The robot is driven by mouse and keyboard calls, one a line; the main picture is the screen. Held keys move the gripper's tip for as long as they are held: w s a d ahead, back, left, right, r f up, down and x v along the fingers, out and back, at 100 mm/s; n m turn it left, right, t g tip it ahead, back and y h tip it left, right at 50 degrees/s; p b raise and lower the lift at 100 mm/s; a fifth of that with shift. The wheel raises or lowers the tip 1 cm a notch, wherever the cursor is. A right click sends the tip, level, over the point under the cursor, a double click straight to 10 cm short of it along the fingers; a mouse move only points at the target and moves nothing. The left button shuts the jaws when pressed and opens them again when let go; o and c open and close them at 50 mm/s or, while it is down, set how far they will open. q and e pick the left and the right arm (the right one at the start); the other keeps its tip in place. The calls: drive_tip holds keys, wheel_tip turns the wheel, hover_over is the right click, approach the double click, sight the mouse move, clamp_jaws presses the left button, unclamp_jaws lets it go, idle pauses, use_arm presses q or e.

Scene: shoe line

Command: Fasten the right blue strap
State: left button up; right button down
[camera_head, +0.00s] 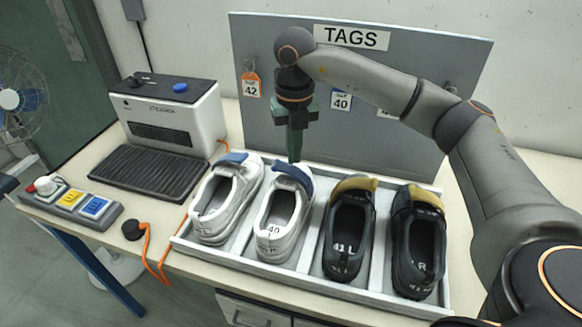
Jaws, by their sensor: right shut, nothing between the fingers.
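The right blue strap (294,177) is on the second white shoe (284,213) from the left, which sits in the tray (270,276). It sticks up and out at the front of the shoe opening, and I cannot tell whether its end touches the shoe. My right gripper (294,157) is shut and empty, pointing down just above and behind this strap. I cannot tell whether its tip touches the strap. The left blue strap (235,157) lies across the neighbouring white shoe (215,209). My left gripper is not in view.
A grey tag board (400,135) rises behind. Left are a white machine (172,115), a dark ribbed mat (150,173), a button panel (70,199) and an orange cable (162,262).

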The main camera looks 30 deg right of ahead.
sight(294, 169)
drive_tip(key=shift+f+b, duration=1)
drive_tip(key=shift+f, duration=0.65)
drive_tip(key=shift+r, duration=0.1)
wheel_tip(294, 169, up, 9)
drive_tip(key=p, duration=0.7)
